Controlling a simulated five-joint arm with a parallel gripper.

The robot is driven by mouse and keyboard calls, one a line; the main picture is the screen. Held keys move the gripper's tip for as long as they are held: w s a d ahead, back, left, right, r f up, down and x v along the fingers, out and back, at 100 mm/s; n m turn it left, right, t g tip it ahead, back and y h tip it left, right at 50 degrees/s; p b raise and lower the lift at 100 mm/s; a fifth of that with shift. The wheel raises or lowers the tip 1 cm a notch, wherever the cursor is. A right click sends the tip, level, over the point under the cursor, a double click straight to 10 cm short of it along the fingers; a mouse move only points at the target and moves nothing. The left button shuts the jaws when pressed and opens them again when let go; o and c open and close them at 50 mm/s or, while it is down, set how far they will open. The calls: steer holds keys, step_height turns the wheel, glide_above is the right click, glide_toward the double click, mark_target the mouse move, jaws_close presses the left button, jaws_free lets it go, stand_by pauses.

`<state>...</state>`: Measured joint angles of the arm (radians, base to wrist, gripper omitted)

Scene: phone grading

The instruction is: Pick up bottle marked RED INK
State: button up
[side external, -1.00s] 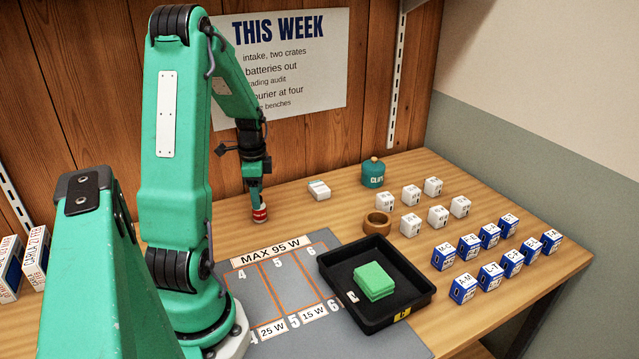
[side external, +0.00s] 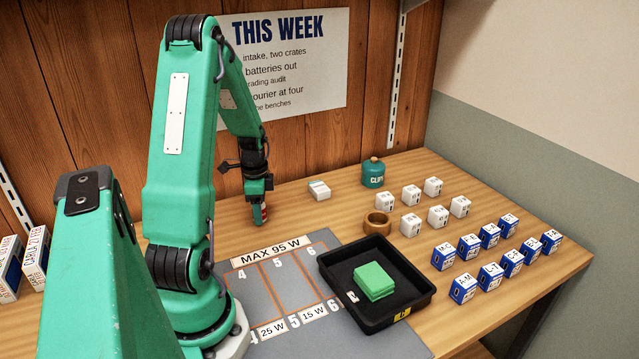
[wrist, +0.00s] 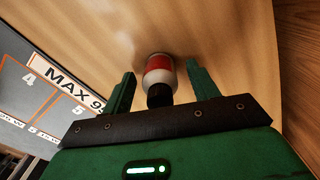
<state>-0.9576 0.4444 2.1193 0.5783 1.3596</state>
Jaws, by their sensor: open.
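A small bottle with a red and white body and a dark cap (wrist: 159,75) stands on the wooden table in the wrist view. No lettering on it can be read. In the side view the bottle (side external: 264,213) shows only in part, mostly hidden by my gripper (side external: 259,212). In the wrist view my gripper (wrist: 160,90) is open, with one finger on each side of the bottle. The dark cap points toward the gripper's palm. Gaps show between the bottle and both fingers, and the bottle is not held.
A grey mat (side external: 256,290) marked MAX 95 W lies in front, with a black tray (side external: 327,262) holding green cloths beside it.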

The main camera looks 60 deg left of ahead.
steer(key=c, duration=1.1)
steer(key=shift+o, duration=0.2)
steer(key=shift+r, duration=0.15)
steer(key=shift+r, duration=0.5)
step_height(320, 180, up, 3)
steer(key=shift+r, duration=0.1)
steer(key=w+d+r, duration=0.4)
steer(key=d+r, duration=0.2)
steer(key=d, duration=0.4)
steer(key=shift+w+d+r, duration=0.25)
steer(key=shift+w+d, duration=0.1)
